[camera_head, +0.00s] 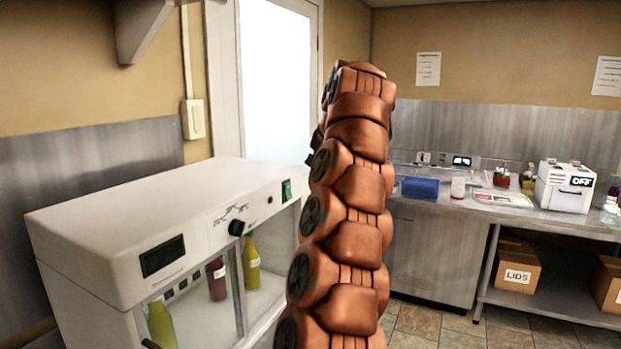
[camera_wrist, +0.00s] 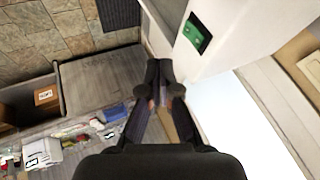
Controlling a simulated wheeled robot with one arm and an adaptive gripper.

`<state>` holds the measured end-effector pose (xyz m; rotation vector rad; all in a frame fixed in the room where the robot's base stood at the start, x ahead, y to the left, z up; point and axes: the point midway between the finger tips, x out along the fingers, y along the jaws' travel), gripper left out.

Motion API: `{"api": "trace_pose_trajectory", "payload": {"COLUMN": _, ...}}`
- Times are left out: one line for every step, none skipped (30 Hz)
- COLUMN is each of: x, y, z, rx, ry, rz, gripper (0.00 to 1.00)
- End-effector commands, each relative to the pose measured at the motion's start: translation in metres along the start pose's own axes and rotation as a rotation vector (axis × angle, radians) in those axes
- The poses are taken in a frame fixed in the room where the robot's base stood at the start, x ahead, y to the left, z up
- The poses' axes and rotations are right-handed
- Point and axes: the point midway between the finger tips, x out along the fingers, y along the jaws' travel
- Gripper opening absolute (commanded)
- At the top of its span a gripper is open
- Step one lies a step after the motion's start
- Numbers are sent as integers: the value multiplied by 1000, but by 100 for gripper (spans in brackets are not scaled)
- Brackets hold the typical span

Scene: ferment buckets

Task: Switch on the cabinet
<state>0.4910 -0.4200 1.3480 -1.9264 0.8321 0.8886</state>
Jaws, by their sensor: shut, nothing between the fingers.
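The cabinet (camera_head: 150,225) is a white box with a glass front at the left of the head view, holding several bottles. Its front panel has a dark display (camera_head: 162,256), a black knob (camera_head: 236,228) and a green switch (camera_head: 286,190) at the right end. In the wrist view the green switch (camera_wrist: 196,33) sits on the white panel, above and right of my gripper (camera_wrist: 160,68). My gripper is shut and empty, its tips apart from the switch in the picture. In the head view my arm hides most of the gripper. I cannot tell the switch's position.
A steel counter (camera_head: 440,204) along the back wall holds a blue box (camera_head: 420,187), a white device (camera_head: 565,187) and small items. A cardboard box marked LIDS (camera_head: 516,268) is on its lower shelf. Tiled floor (camera_head: 460,330) is free before it. A door (camera_head: 277,80) stands behind the cabinet.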

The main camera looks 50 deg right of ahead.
Motion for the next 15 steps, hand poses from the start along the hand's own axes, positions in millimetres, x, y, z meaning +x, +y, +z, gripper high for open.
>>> {"api": "trace_pose_trajectory", "payload": {"x": 3, "y": 0, "z": 0, "rx": 0, "ry": -1, "rz": 0, "gripper": 0}}
{"api": "trace_pose_trajectory", "payload": {"x": 5, "y": 0, "z": 0, "rx": 0, "ry": 0, "rz": -1, "gripper": 0}}
{"api": "trace_pose_trajectory", "payload": {"x": 8, "y": 0, "z": -1, "rx": 0, "ry": 2, "rz": -2, "gripper": 0}}
{"api": "trace_pose_trajectory", "payload": {"x": 10, "y": 0, "z": -1, "rx": 1, "ry": 2, "rz": -2, "gripper": 0}}
{"api": "trace_pose_trajectory", "payload": {"x": 12, "y": 0, "z": 0, "rx": 0, "ry": 1, "rz": -2, "gripper": 0}}
{"api": "trace_pose_trajectory", "payload": {"x": 16, "y": 0, "z": 1, "rx": 0, "ry": -1, "rz": -1, "gripper": 0}}
{"api": "trace_pose_trajectory", "payload": {"x": 18, "y": 0, "z": 1, "rx": -1, "ry": -2, "rz": -1, "gripper": 0}}
{"api": "trace_pose_trajectory", "payload": {"x": 20, "y": 0, "z": 0, "rx": 0, "ry": -1, "rz": -1, "gripper": 0}}
{"api": "trace_pose_trajectory", "payload": {"x": 23, "y": 0, "z": -1, "rx": 1, "ry": 2, "rz": -2, "gripper": 0}}
{"api": "trace_pose_trajectory", "payload": {"x": 25, "y": 0, "z": -1, "rx": 1, "ry": 4, "rz": -2, "gripper": 0}}
{"api": "trace_pose_trajectory", "payload": {"x": 28, "y": 0, "z": -1, "rx": 1, "ry": 3, "rz": -2, "gripper": 0}}
{"api": "trace_pose_trajectory", "payload": {"x": 32, "y": 0, "z": 0, "rx": 0, "ry": 1, "rz": -1, "gripper": 0}}
{"api": "trace_pose_trajectory", "payload": {"x": 35, "y": 0, "z": 0, "rx": -1, "ry": -1, "rz": 0, "gripper": 0}}
{"api": "trace_pose_trajectory", "payload": {"x": 38, "y": 0, "z": 0, "rx": -1, "ry": -1, "rz": 0, "gripper": 0}}
{"api": "trace_pose_trajectory", "payload": {"x": 41, "y": 0, "z": 0, "rx": -1, "ry": 1, "rz": -1, "gripper": 0}}
